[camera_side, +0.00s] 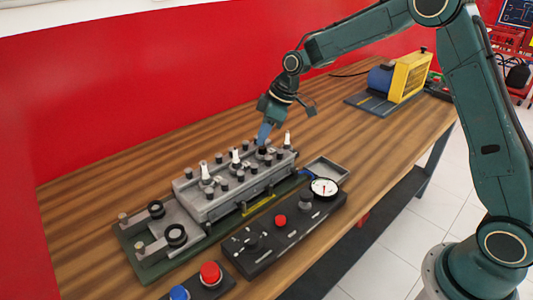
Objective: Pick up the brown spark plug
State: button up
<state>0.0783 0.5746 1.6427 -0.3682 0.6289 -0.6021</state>
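A grey engine block (235,200) sits on a green base on the wooden table. Several plugs stand upright along its top. White-topped plugs show at the left (205,172), in the middle (236,157) and at the right end (287,138). My gripper (263,136) points down just above the block, between the middle and right-end white plugs. A small dark plug-like part (263,150) is right below its fingertips; whether they touch is too small to tell. No plug shows clearly as brown. The finger gap is not visible from this side.
A black control panel (265,250) with a red button and a round white gauge (324,187) lies in front of the block. A small grey tray (328,168) is at its right end. A blue and yellow machine (405,76) stands at the back right. The table between is clear.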

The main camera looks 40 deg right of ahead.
jog(key=shift+x, duration=1.35)
grip_shut()
